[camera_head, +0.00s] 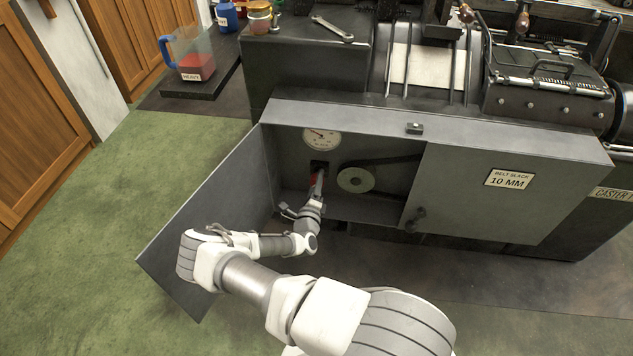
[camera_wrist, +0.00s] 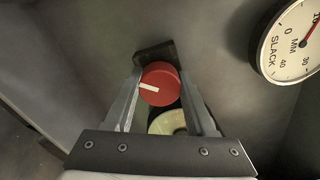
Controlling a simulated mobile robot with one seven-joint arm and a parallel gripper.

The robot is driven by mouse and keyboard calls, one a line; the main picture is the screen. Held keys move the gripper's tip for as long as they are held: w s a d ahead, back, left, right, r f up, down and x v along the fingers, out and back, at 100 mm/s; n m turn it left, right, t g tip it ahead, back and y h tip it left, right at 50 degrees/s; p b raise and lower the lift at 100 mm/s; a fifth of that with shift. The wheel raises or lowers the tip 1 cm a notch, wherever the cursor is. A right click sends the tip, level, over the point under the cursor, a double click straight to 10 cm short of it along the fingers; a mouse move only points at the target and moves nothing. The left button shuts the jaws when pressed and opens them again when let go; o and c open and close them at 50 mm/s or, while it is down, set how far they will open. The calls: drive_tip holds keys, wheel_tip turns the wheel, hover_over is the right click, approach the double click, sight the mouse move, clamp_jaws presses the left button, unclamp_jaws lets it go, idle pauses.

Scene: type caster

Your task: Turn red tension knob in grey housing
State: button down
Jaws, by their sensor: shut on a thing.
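The red tension knob (camera_wrist: 160,84) shows in the wrist view as a round red face with a white mark pointing left. In the head view only a little red of the knob (camera_head: 312,181) shows beside my gripper (camera_head: 318,186). In the wrist view the two fingers of my gripper (camera_wrist: 160,80) stand on either side of the knob and are shut on it. The grey housing (camera_head: 290,150) is open at the left, with its door (camera_head: 215,225) swung out. A dark mount (camera_wrist: 155,52) sits behind the knob.
The slack dial (camera_wrist: 295,42) is at the upper right in the wrist view, and the dial (camera_head: 321,138) also shows in the head view. A belt pulley (camera_head: 355,180) lies right of the knob. A "BELT SLACK 10 MM" label (camera_head: 509,180) is on the housing front.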

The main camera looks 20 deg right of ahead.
drive_tip(key=shift+s+f, duration=0.15)
drive_tip(key=shift+c, duration=1.2)
unclamp_jaws()
drive_tip(key=p+v, duration=0.4)
drive_tip(key=v, duration=1.3)
drive_tip(key=shift+a, duration=0.2)
drive_tip(key=shift+s+p, duration=0.1)
drive_tip(key=shift+p, duration=0.2)
